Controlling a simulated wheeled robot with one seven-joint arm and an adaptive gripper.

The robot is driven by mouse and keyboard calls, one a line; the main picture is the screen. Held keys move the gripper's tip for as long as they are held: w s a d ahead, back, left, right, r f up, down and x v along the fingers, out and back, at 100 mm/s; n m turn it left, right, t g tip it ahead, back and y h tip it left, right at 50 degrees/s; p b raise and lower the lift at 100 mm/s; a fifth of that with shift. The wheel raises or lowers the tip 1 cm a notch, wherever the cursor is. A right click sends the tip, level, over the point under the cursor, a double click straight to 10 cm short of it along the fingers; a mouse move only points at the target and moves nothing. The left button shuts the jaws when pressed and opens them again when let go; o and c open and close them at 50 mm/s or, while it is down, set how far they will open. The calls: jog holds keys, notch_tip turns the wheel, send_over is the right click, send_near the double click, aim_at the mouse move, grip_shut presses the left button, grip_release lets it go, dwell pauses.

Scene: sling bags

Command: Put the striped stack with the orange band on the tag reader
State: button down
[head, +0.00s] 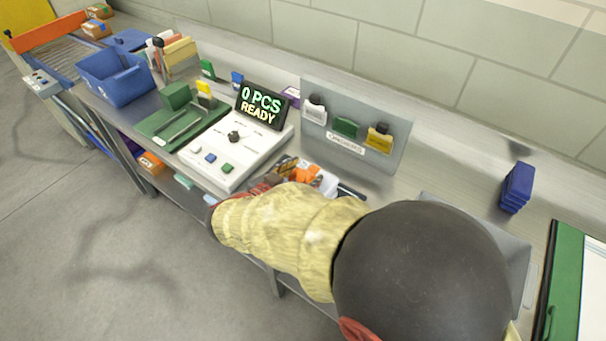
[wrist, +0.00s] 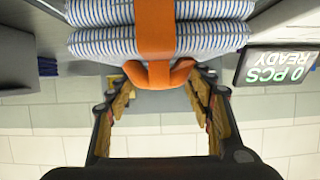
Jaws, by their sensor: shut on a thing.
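The striped stack (wrist: 100,40), blue and white cloth with an orange band (wrist: 155,35) around it, fills the top of the wrist view. My gripper (wrist: 160,78) is shut on the band's orange loop at the stack's near side. In the head view my gripper (head: 284,168) and the stack (head: 327,184) show just right of the tag reader, largely hidden behind my arm. The tag reader (head: 213,158) is a white box with a knob, buttons and a display (head: 262,106) reading "0 PCS READY". Nothing lies on its visible top.
A grey panel (head: 395,155) with several coloured tags stands behind the stack. A green tray (head: 160,125) lies left of the reader, with a blue bin (head: 115,76) beyond it. Dark blue folded items (head: 516,187) and a green board (head: 568,270) are at right.

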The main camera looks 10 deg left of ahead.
jog(key=shift+f, duration=0.1)
jog(key=c, duration=0.8)
grip_release()
jog(key=shift+s+a+r, duration=0.1)
jog(key=shift+s+r, duration=0.05)
jog(key=shift+r, duration=0.1)
jog(key=p+v, duration=0.2)
jog(key=v, duration=0.9)
jog(key=shift+s, duration=0.3)
